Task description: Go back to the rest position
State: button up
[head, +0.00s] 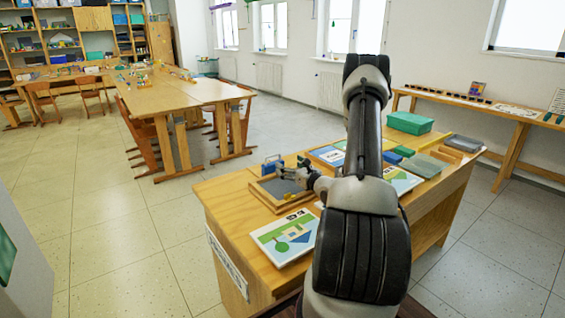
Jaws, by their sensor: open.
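My gripper (282,171) is at the left side of the near wooden table (232,198), over a wood-framed tray with a dark inside (264,192). My arm reaches over the table from the front and hides part of its middle. The gripper is small in this view and looks open; I see nothing held in it. A blue object (271,163) stands just to the left of the gripper; I cannot tell if they touch.
A picture card (286,236) lies at the table's front left. Long tables with chairs (160,97) stand at the back left. The tiled floor (110,230) at left is clear.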

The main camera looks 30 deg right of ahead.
jog(key=shift+s, duration=0.65)
